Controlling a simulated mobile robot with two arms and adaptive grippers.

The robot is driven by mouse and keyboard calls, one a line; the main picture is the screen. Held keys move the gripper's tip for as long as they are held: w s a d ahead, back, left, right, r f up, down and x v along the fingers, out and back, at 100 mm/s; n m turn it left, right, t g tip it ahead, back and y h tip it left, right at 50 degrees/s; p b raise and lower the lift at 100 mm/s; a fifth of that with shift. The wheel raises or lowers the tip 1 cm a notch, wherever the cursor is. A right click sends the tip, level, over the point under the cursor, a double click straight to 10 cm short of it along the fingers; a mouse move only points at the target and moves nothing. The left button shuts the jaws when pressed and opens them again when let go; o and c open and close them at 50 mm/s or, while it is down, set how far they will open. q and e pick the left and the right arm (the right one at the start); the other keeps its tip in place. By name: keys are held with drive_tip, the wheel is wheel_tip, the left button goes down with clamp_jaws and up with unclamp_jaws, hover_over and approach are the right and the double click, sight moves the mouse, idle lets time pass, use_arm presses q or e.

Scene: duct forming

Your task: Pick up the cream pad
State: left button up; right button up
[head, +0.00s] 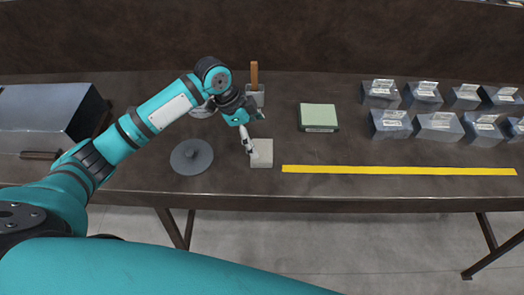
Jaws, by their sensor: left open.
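The cream pad (262,154) is a small, pale square block lying flat on the dark workbench, near the left end of the yellow strip. My left gripper (250,146) is open at the pad's upper left side, with its fingertips pointing down. The fingers cover a small part of the pad's left edge. I cannot tell whether they touch it. My right gripper is not in view.
A grey disc (191,157) lies left of the pad. A wooden-handled tool (254,76) stands behind. A green block (318,117) lies to the right. The yellow strip (400,170) runs along the front edge. Several metal duct pieces (390,124) stand at right. A metal box (45,112) is at left.

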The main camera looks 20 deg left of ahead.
sight(264, 150)
use_arm(q)
drive_tip(key=x, duration=0.2)
drive_tip(key=shift+d+f, duration=0.15)
drive_tip(key=shift+f, duration=0.1)
drive_tip(key=x, duration=0.2)
drive_tip(key=p+x, duration=0.1)
drive_tip(key=x, duration=0.1)
drive_tip(key=shift+s+f, duration=0.2)
drive_tip(key=shift+w+f, duration=0.1)
drive_tip(key=shift+f, duration=0.35)
drive_tip(key=c, duration=1)
drive_tip(key=shift+o, duration=0.2)
drive_tip(key=shift+r, duration=0.15)
drive_tip(key=shift+r, duration=0.55)
wheel_tip(264, 150, up, 2)
drive_tip(key=shift+r+b, duration=0.1)
drive_tip(key=shift+b, duration=0.2)
drive_tip(key=s+a, duration=0.1)
drive_tip(key=s, duration=0.3)
drive_tip(key=s+a+r+b, duration=0.1)
drive_tip(key=s+a, duration=0.1)
drive_tip(key=s, duration=0.3)
drive_tip(key=s+a+b, duration=0.1)
drive_tip(key=s+a, duration=0.1)
drive_tip(key=s, duration=0.3)
drive_tip(key=shift+r, duration=0.15)
drive_tip(key=shift+s+a+r, duration=0.1)
drive_tip(key=shift+s+a, duration=0.05)
drive_tip(key=shift+s, duration=0.45)
